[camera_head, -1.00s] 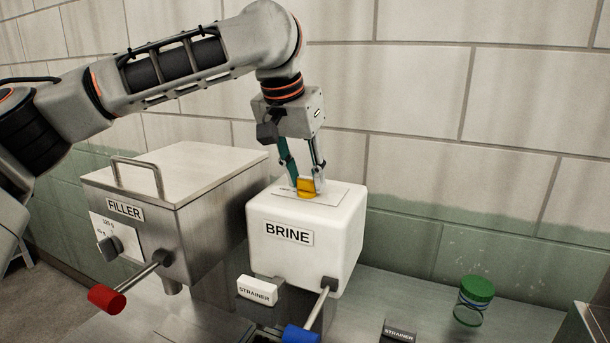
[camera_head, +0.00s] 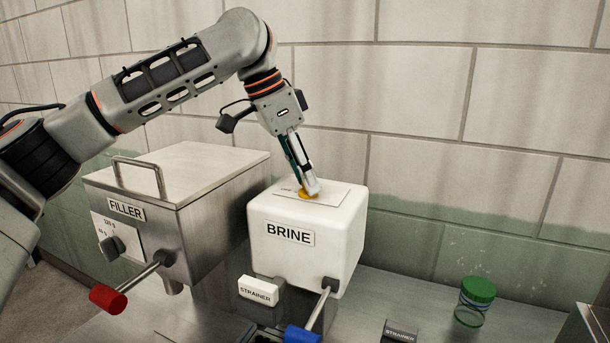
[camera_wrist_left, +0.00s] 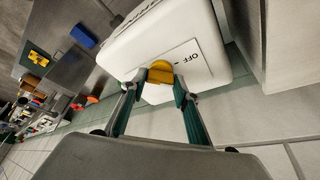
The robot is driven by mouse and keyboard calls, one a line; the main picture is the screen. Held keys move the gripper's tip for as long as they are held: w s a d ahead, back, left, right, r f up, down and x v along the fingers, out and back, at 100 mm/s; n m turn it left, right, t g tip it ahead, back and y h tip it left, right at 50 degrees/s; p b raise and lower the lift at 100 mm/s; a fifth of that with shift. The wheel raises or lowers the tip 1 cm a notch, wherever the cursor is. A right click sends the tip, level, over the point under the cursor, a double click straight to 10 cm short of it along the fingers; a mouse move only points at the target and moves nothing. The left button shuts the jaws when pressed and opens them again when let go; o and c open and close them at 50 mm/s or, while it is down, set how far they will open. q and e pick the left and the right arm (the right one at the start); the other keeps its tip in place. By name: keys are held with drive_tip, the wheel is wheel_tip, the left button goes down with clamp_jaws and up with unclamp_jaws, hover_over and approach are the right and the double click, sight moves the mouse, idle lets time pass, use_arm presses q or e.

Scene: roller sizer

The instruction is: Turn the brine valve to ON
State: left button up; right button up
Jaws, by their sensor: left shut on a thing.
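The brine valve is a yellow knob (camera_head: 308,194) on a light plate (camera_head: 335,195) on top of the white BRINE box (camera_head: 300,261). In the left wrist view the yellow knob (camera_wrist_left: 159,72) sits between the fingertips, with "OFF" printed on the plate (camera_wrist_left: 196,66) beside it. My left gripper (camera_head: 311,187) reaches down from above and is shut on the knob; its fingers hide part of it in the head view. The ON mark cannot be made out. My right gripper is not in view.
The steel FILLER box (camera_head: 180,216) stands left of the BRINE box, with a red-ended lever (camera_head: 108,299). A blue-ended lever (camera_head: 301,335) is below BRINE. A tiled wall is behind.

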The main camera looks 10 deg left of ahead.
use_arm(q)
drive_tip(key=m+g, duration=0.1)
drive_tip(key=m, duration=0.1)
drive_tip(key=m+g, duration=0.1)
drive_tip(key=m, duration=0.2)
drive_tip(key=shift+w+m+h, duration=0.2)
drive_tip(key=shift+m+h, duration=0.1)
drive_tip(key=shift+h, duration=0.1)
drive_tip(key=shift+w+m+g, duration=0.1)
drive_tip(key=shift+m+g, duration=0.8)
drive_tip(key=shift+m, duration=1.2)
drive_tip(key=o, duration=1.1)
